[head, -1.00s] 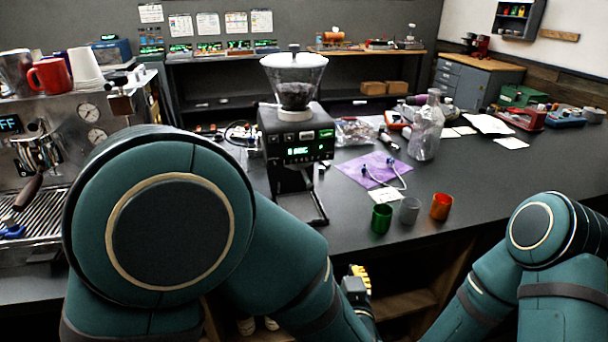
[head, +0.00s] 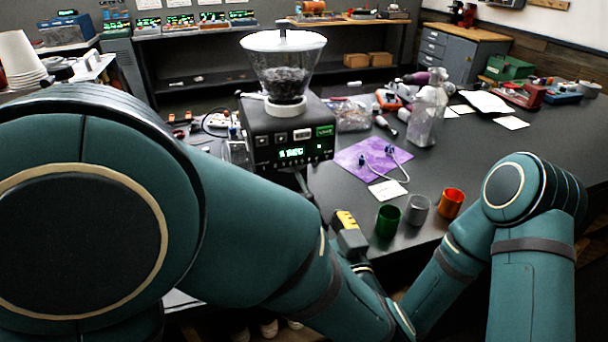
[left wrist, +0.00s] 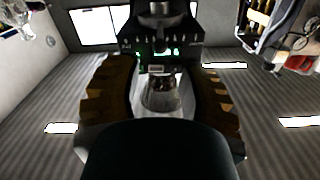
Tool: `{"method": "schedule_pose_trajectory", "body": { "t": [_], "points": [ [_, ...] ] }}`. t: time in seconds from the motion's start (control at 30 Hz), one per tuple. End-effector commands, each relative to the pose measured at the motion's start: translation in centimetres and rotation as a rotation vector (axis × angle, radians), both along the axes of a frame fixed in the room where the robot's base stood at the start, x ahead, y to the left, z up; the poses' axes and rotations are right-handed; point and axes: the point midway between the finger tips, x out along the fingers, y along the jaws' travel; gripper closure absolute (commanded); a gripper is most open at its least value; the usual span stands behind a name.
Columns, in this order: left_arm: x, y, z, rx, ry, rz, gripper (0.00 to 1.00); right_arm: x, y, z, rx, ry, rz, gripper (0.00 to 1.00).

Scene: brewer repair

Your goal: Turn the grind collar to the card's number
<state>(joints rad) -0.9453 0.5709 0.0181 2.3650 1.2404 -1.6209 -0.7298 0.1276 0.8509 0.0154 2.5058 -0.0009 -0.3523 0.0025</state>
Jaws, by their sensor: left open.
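The grinder (head: 290,133) stands upright on the dark counter, with a lit green display and a clear hopper (head: 284,75) of dark beans under a white lid. The pale grind collar (head: 286,106) is the ring beneath the hopper; its marks are too small to read. A white card (head: 387,190) lies on the counter to the grinder's right; I cannot read its number. My left gripper (head: 346,222), with yellow pads, is low in front of the grinder, apart from it. In the left wrist view, its fingers are apart with the grinder (left wrist: 160,45) beyond. My right gripper is not visible.
Green (head: 388,221), grey (head: 417,209) and orange (head: 451,203) cups stand near the counter's front edge. The counter's right side has free room.

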Motion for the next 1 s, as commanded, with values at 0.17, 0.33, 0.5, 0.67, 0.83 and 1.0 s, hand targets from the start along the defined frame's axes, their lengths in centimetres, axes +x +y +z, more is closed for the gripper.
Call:
{"method": "schedule_pose_trajectory", "body": {
  "t": [0.17, 0.33, 0.5, 0.67, 0.83, 1.0],
  "points": [
    [3.5, 1.3, -0.1, -0.002, -0.001, 0.005, 0.6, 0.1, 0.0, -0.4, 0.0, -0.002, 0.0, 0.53],
    [6.5, 2.2, -0.1, -0.002, -0.001, 0.005, 0.6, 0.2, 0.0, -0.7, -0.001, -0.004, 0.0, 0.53],
    [8.5, 2.8, 0.0, -0.001, -0.001, 0.002, 0.6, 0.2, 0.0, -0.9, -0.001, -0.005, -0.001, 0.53],
    [9.4, 3.1, 0.0, -0.001, 0.0, 0.001, 0.6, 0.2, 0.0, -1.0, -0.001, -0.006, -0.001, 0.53],
    [9.6, 3.2, 0.0, 0.0, 0.0, 0.0, 0.6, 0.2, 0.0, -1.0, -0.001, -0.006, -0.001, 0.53],
    [9.6, 3.1, 0.0, 0.0, 0.0, 0.0, 0.68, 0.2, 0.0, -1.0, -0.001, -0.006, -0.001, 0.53]
  ]
}}
